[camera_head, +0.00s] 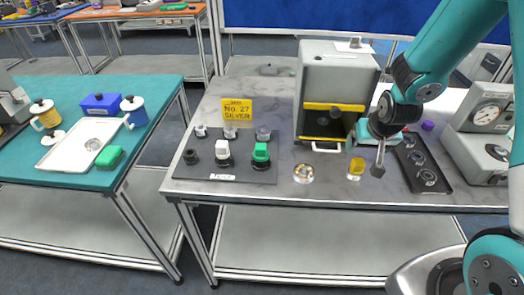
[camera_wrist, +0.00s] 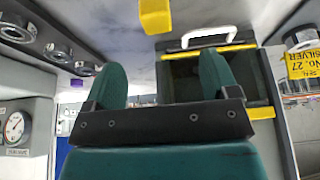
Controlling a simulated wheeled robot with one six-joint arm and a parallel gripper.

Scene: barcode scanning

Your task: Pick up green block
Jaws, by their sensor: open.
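A green block (camera_head: 109,157) lies on the teal table at the left, beside a white tray. Another green piece (camera_head: 261,152) stands on a dark base in the black holder on the grey table. Which one the task names I cannot tell. My gripper (camera_head: 364,156) is above the grey table, in front of the grey box, well to the right of both. In the wrist view my gripper (camera_wrist: 162,75) has its two dark green fingers apart with nothing between them. No green block shows in the wrist view.
A yellow block (camera_head: 356,168) stands just below my gripper. The open grey box (camera_head: 338,75) is behind it, with a dark tray (camera_head: 424,170) and a gauge device (camera_head: 484,117) to the right. A yellow sign (camera_head: 237,109) stands behind the black holder (camera_head: 194,173). A gap separates the tables.

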